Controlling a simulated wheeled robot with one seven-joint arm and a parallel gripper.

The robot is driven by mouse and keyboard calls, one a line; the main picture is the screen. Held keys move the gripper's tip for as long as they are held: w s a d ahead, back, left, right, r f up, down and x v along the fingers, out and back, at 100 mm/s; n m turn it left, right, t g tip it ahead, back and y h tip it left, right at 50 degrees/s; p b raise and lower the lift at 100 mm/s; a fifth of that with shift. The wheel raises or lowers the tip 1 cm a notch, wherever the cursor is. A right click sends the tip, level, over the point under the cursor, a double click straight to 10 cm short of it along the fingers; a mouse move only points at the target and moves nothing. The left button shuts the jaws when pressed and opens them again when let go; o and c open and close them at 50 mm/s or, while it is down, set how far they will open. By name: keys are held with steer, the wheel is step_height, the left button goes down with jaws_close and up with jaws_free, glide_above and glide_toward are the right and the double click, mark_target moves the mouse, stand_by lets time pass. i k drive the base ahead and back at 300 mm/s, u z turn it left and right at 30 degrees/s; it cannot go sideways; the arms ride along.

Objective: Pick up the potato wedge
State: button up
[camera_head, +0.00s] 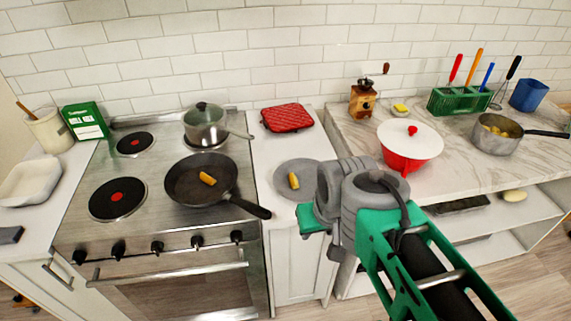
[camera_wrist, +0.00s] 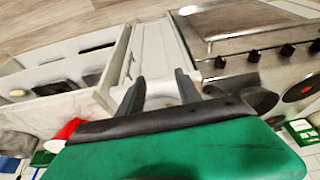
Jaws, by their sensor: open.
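One yellow-orange potato wedge (camera_head: 293,181) lies on a round grey plate (camera_head: 283,190) on the narrow white counter. A second, similar wedge (camera_head: 208,179) lies in the black frying pan (camera_head: 185,190) on the stove. My gripper (camera_wrist: 160,88) is open, with its two dark fingers apart and nothing seen between them. In the head view my grey wrist is just right of the plate, and the fingertips are hidden. In the wrist view the fingers stand over the white counter, and I cannot make out a wedge there.
A lidded pot (camera_head: 206,130) stands on the back burner. A red potholder (camera_head: 287,117) lies behind the plate. A red pot with a white lid (camera_head: 408,143) and a grinder (camera_head: 363,99) stand to the right.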

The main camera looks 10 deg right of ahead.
mark_target(294, 181)
steer(key=z, duration=1.5)
steer(key=i, duration=0.8)
steer(key=u, duration=3.2)
